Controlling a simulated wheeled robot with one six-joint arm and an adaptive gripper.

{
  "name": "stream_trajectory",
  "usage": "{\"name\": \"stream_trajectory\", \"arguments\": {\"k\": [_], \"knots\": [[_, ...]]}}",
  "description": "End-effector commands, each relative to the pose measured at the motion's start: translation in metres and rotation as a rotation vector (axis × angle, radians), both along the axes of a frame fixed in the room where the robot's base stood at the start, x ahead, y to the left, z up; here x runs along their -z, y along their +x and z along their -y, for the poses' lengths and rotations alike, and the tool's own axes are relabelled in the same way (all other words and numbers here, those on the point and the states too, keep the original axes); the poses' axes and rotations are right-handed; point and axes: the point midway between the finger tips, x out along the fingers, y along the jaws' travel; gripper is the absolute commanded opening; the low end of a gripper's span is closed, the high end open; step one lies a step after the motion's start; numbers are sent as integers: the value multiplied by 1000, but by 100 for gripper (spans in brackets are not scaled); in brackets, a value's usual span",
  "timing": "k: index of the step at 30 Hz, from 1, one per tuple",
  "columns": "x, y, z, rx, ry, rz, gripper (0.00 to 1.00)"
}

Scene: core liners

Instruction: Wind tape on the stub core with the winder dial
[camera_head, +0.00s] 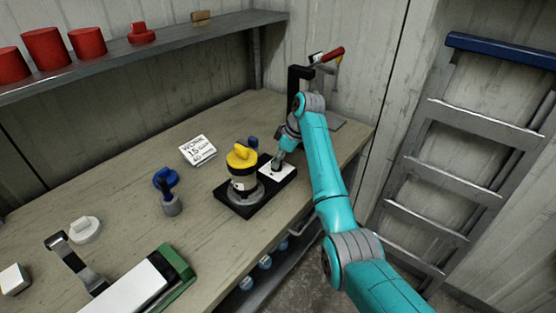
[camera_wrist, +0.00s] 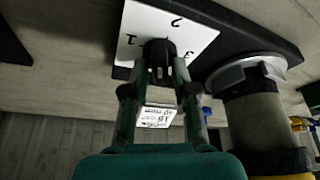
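The winder is a black base (camera_head: 232,203) on the bench. A grey cylinder with a yellow handled cap (camera_head: 242,157) stands upright on its round metal seat; the cylinder (camera_wrist: 252,118) also shows at right in the wrist view. I cannot tell whether it is the stub core or whether it bears tape. The dial's white plate (camera_head: 284,171), with 1 and 2 legible, lies beside it; the plate is also in the wrist view (camera_wrist: 195,38). My gripper (camera_wrist: 163,72) has its fingertips on either side of the black dial knob (camera_wrist: 158,48) and looks shut on it.
A printed card (camera_head: 198,150) lies behind. A white-and-green device (camera_head: 150,285) is at the front. A red-handled tool (camera_head: 327,55) is at the back right. Red cylinders (camera_head: 46,47) line the shelf.

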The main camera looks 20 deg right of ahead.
Motion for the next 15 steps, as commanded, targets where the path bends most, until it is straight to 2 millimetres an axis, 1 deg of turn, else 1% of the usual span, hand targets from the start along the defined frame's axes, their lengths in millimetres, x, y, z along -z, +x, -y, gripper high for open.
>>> {"name": "stream_trajectory", "arguments": {"k": [1,2,9,11,15], "knots": [[1,0,0,0,0,-1,4],[1,0,0,0,0,-1,0],[2,-1,0,14,0,-2,0],[2,-1,-1,40,-1,-2,0],[2,-2,-1,158,-1,-1,0]]}}
